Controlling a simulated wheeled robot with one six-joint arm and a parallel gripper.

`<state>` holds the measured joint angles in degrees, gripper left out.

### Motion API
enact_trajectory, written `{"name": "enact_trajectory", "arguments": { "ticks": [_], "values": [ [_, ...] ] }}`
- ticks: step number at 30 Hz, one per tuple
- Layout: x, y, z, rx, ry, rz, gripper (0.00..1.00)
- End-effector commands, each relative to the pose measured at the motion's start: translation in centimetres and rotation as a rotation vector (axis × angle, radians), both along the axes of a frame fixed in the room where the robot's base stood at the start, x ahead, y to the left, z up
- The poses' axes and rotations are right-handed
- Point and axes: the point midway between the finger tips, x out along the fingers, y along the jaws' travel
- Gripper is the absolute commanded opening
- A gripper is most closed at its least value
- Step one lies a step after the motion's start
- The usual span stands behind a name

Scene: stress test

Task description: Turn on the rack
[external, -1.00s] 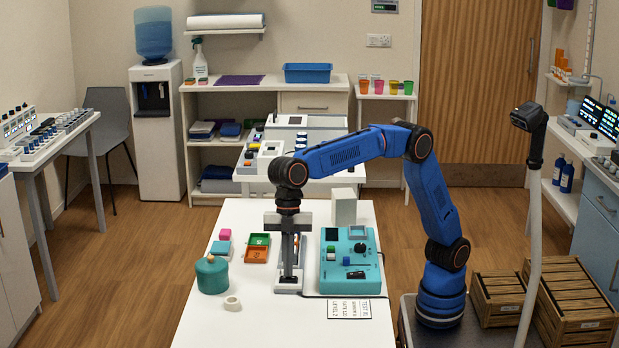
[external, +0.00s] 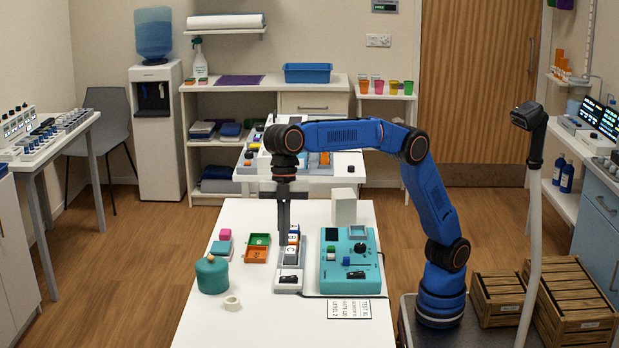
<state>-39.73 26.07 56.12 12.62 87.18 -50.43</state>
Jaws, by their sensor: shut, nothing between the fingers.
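A narrow light-grey unit with a dark switch-like part at its near end (external: 289,281) stands on the white table; it may be the rack, but no label can be read. Small blue, white and orange parts show at its far end. My gripper (external: 284,241) points straight down, its dark fingers together and empty. Its tips appear just left of the unit's far half, and hide little of it. Whether the tips touch anything cannot be told. The switch's position is too small to read.
A teal control box (external: 349,262) with knobs stands close on the right, with a white block (external: 344,207) behind it. Green and orange trays (external: 257,254) lie left. A teal canister (external: 212,275) and tape roll (external: 232,303) stand front left. A printed card (external: 349,308) lies in front.

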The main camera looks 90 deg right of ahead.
Motion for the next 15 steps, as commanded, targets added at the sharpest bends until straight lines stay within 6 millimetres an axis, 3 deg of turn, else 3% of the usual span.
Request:
{"name": "enact_trajectory", "arguments": {
  "ticks": [7,15],
  "values": [
    [0.3,-1.0,3.6,0.001,-0.001,0.0,0.0],
    [0.3,-1.4,4.9,0.0,0.001,0.0,0.0]
  ]
}}
